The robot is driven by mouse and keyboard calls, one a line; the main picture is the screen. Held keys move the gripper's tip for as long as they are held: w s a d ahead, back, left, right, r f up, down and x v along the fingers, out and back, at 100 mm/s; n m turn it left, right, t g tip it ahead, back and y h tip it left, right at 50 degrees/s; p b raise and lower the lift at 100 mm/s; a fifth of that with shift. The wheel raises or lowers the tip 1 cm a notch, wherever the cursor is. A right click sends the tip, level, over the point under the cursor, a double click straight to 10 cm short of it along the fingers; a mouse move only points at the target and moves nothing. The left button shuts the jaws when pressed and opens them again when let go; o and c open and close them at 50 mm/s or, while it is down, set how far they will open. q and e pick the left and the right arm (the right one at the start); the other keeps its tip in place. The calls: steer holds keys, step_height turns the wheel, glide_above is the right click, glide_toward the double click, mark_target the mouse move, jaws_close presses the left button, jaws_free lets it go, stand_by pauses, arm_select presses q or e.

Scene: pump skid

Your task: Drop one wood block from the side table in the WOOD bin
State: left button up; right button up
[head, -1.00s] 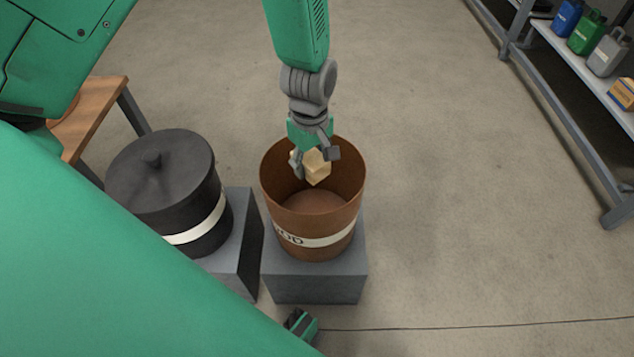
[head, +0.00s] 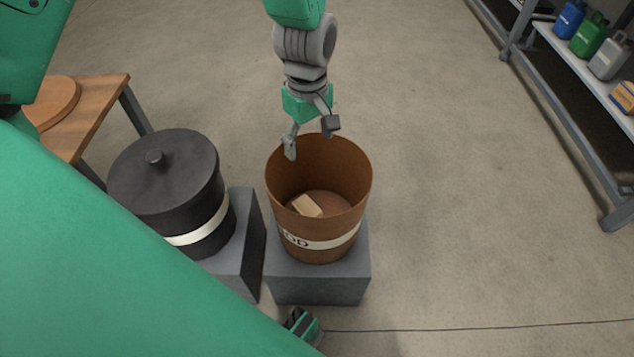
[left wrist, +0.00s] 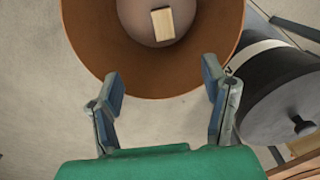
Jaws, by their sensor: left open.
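The wood block (head: 306,205) lies on the floor inside the brown WOOD bin (head: 334,243). The bin is open at the top, and its pale label band is partly readable. In the left wrist view the block (left wrist: 162,24) rests inside the bin (left wrist: 92,50), apart from the fingers. My left gripper (head: 311,140) is open and empty above the far rim of the bin. Its spread fingers also show in the left wrist view (left wrist: 166,98). A small part of what looks like my right gripper (head: 303,325) shows at the bottom edge; its jaws cannot be made out.
A black lidded bin (head: 165,180) stands left of the WOOD bin, each on a grey plinth (head: 318,288). A wooden side table (head: 92,105) with a round wooden piece (head: 55,100) is at the left. A shelf with jugs (head: 590,45) is at the right. Floor between is clear.

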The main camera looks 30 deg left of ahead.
arm_select(q)
step_height(320, 180, up, 5)
steer(key=shift+r, duration=0.1)
stand_by(0.6)
